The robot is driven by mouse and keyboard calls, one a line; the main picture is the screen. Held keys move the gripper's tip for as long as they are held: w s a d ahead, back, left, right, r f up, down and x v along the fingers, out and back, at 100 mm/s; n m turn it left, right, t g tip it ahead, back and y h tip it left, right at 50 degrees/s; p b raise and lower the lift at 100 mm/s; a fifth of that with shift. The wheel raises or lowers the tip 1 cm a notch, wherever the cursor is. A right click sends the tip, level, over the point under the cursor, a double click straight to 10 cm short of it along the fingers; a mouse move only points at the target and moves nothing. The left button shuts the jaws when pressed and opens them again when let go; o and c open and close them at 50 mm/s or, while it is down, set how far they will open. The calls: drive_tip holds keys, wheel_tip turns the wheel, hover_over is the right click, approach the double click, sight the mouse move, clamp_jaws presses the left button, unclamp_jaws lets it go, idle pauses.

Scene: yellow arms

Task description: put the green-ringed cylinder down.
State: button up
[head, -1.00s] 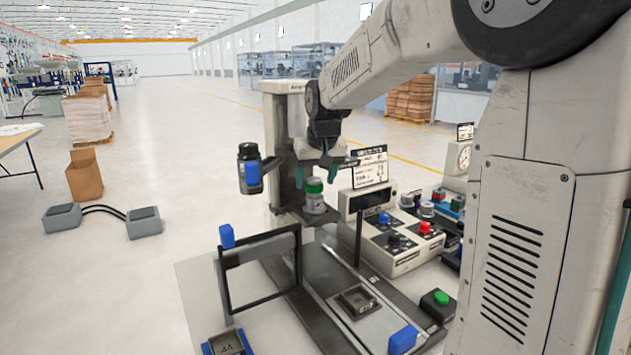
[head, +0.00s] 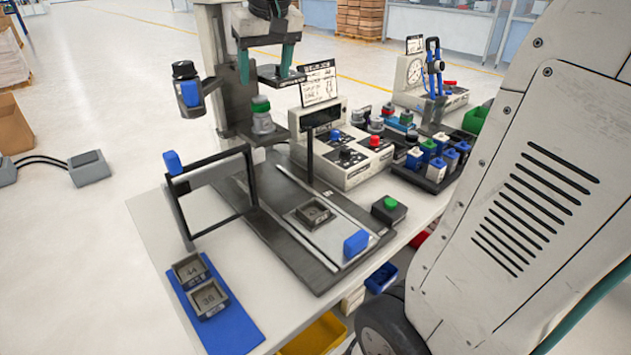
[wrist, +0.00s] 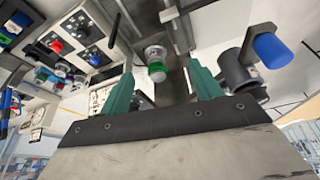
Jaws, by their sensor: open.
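The green-ringed cylinder (head: 262,122) stands upright on the dark ledge (head: 283,134) of the tall grey-and-white machine. It is grey and pale with a green band near its top. My gripper (head: 266,76) is above it, with its two teal fingers spread apart and nothing between them. In the wrist view, the cylinder (wrist: 155,58) shows beyond the open fingers, apart from both. My gripper (wrist: 160,78) also shows there.
A black cylinder device with a blue knob (head: 189,92) juts out left of the ledge. A control box (head: 350,160) with red and blue knobs stands right. A black frame (head: 205,190) with a blue knob stands in front. Bare white table (head: 150,235) lies at left.

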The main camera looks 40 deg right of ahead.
drive_tip(key=s+a+f+g, duration=0.1)
drive_tip(key=s+f, duration=0.3)
drive_tip(key=s, duration=0.4)
drive_tip(key=s+a+f+n+g, duration=0.1)
drive_tip(key=s+a+f, duration=0.3)
drive_tip(key=s, duration=0.5)
drive_tip(key=s+a+f+n, duration=0.1)
drive_tip(key=s+a+f, duration=0.2)
drive_tip(key=s+f, duration=0.2)
drive_tip(key=s, duration=0.3)
drive_tip(key=shift+s+g+y, duration=0.15)
drive_tip(key=shift+g+y, duration=0.25)
drive_tip(key=shift+a, duration=0.1)
